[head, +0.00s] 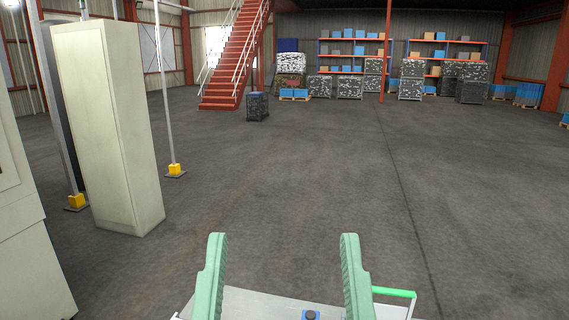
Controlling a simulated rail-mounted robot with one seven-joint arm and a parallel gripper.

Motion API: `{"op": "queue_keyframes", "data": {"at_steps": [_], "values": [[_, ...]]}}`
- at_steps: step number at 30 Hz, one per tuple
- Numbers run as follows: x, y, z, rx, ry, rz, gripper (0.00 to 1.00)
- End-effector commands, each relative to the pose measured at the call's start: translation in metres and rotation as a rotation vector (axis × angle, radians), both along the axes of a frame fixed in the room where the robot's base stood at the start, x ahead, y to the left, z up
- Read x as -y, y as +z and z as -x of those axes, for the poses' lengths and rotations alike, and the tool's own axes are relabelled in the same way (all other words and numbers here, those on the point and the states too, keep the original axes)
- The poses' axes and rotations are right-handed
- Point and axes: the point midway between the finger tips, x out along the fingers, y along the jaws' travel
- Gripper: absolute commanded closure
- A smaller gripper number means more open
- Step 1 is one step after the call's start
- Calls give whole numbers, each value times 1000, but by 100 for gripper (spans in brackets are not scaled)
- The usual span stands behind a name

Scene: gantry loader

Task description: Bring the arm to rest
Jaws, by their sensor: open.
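My gripper (283,238) shows at the bottom centre of the head view. Its two pale green fingers stand upright and wide apart, with tips pointing away from me. Nothing is between the fingertips; only the grey floor shows through the gap. The rest of my arm cannot be made out.
A light grey surface (255,302) lies low behind the fingers, with a green bar (393,292) at its right. A tall cream cabinet (110,125) stands at left. Red stairs (236,55), racks (352,48) and loaded pallets are far back. The middle floor (300,165) is clear.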

Motion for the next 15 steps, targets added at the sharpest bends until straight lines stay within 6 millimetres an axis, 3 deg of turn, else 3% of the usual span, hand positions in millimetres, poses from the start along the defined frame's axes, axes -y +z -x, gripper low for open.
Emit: {"op": "queue_keyframes", "data": {"at_steps": [1,3,9,12,15], "values": [[0,53,0,0,1,0,25],[-1,90,0,-1,3,0,25],[-2,192,0,-2,8,-2,25],[-3,234,0,-2,10,-3,25],[-3,263,0,-3,12,-4,25]]}}
